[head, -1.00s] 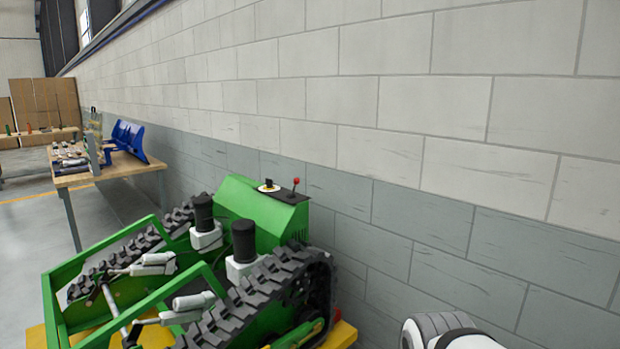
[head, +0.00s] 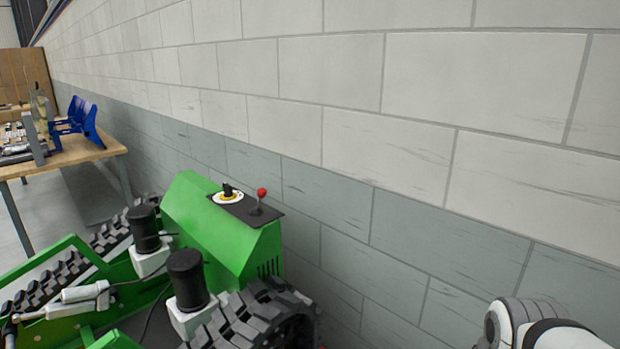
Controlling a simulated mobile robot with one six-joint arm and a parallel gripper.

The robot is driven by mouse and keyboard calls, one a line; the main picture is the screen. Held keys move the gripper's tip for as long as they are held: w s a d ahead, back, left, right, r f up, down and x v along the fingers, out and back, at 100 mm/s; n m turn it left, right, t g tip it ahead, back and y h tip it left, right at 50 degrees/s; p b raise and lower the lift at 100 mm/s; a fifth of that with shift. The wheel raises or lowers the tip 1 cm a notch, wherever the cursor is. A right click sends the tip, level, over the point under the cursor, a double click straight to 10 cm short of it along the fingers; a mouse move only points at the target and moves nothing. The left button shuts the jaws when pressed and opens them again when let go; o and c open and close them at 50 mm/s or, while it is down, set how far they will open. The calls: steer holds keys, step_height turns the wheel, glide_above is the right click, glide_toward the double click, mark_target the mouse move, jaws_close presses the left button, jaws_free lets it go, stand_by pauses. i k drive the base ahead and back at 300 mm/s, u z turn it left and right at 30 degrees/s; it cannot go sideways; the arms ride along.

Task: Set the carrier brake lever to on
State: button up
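The green tracked carrier (head: 195,224) stands at the lower left to centre of the head view, close to the wall. On top of its green housing is a dark panel (head: 240,207). A lever with a red ball knob (head: 261,193) stands up from the right part of the panel. Left of it is a black rotary knob on a white and yellow disc (head: 229,197). I cannot read any on or off marking. A white and grey part of my arm shows at the lower right, apart from the carrier. My gripper is out of view.
A grey block wall (head: 400,220) runs along behind the carrier. A wooden workbench (head: 75,152) with blue brackets (head: 78,118) and metal parts stands at the left. Two black cylinders (head: 188,280) rise in front of the housing. The space above the panel is clear.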

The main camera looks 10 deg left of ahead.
mark_target(262, 192)
steer(key=u, duration=0.2)
steer(key=i, duration=0.85)
steer(key=u, duration=0.5)
steer(key=k, duration=0.8)
steer(key=u, duration=0.2)
steer(key=i, duration=0.8)
steer(key=z, duration=0.1)
